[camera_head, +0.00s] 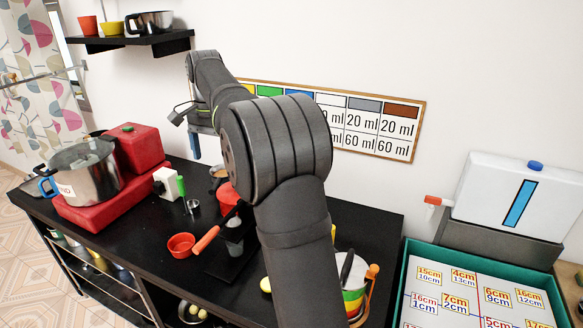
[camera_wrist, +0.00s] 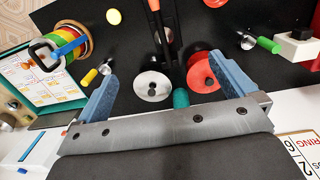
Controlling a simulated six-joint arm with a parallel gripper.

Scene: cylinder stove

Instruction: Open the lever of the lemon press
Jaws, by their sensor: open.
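The lemon press is dark and stands on the black worktop, partly hidden behind my arm in the head view (camera_head: 234,246). Its lever ends in an orange handle (camera_head: 206,239) that slants down to the left. In the wrist view the orange handle (camera_wrist: 154,4) is at the top edge, and the dark press (camera_wrist: 170,45) runs down from it between the fingers' directions. My gripper (camera_wrist: 166,84) is open, with blue fingers spread wide and nothing held. It is above the worktop, apart from the handle. In the head view one blue finger (camera_head: 196,147) shows behind my arm.
A red bowl (camera_wrist: 203,72), a pale disc (camera_wrist: 152,86) and a teal item (camera_wrist: 181,98) lie near the fingers in the wrist view. A pot (camera_head: 85,172) stands on a red stove at left. A small red bowl (camera_head: 181,245) is left of the handle.

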